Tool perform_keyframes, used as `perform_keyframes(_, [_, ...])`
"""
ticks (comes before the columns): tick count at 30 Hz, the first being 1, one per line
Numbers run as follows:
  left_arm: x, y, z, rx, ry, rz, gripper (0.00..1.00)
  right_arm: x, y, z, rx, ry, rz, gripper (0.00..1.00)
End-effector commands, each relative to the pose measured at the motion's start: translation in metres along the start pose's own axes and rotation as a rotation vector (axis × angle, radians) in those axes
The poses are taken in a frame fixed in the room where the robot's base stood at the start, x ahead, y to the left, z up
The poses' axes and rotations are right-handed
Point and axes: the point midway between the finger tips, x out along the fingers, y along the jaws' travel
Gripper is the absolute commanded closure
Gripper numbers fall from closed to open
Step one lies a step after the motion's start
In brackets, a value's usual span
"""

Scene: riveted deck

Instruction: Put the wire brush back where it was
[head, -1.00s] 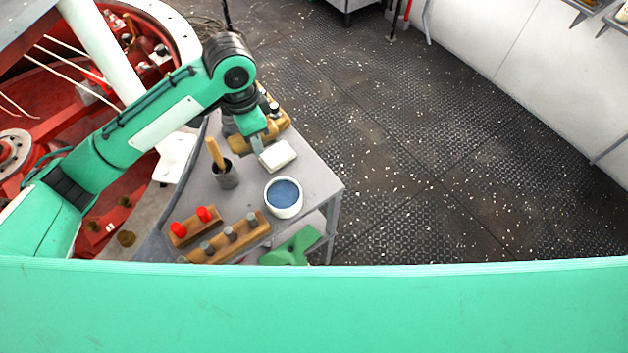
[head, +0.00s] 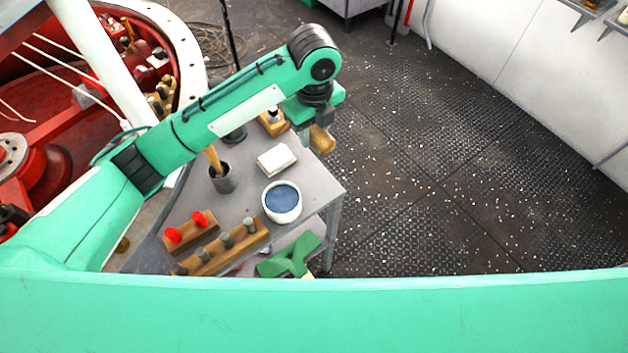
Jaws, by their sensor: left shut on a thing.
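My left gripper (head: 305,129) is at the far right edge of the workbench (head: 312,178), partly hidden under my own wrist. It is shut on a brown, wood-coloured piece (head: 322,141), which looks like the handle of the wire brush. The piece shows past the bench edge with floor behind it; its bristles cannot be made out. A wooden block with a dark peg (head: 273,124) stands at the back of the bench, left of the gripper and partly behind my arm. My right gripper is out of view.
On the bench are a grey cup with a wooden handle (head: 223,180), a white block (head: 277,159), a white bowl of blue stuff (head: 282,203), a red-knobbed block (head: 190,235) and a rack of grey pegs (head: 224,247). A green forked thing (head: 288,258) lies lower. Floor is open rightward.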

Motion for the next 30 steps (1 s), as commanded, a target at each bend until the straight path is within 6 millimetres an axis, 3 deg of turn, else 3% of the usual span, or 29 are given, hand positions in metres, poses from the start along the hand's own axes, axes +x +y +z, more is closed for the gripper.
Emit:
perform_keyframes(9, [0.083,0.002,-0.001,-0.003,0.003,0.006,0.89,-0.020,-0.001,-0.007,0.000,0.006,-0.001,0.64])
perform_keyframes(15, [0.127,0.002,-0.001,-0.003,0.001,0.004,0.89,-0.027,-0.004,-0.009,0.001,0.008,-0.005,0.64])
perform_keyframes(30, [0.183,0.001,-0.001,-0.002,0.000,0.002,0.89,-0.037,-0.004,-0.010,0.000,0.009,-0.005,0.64])
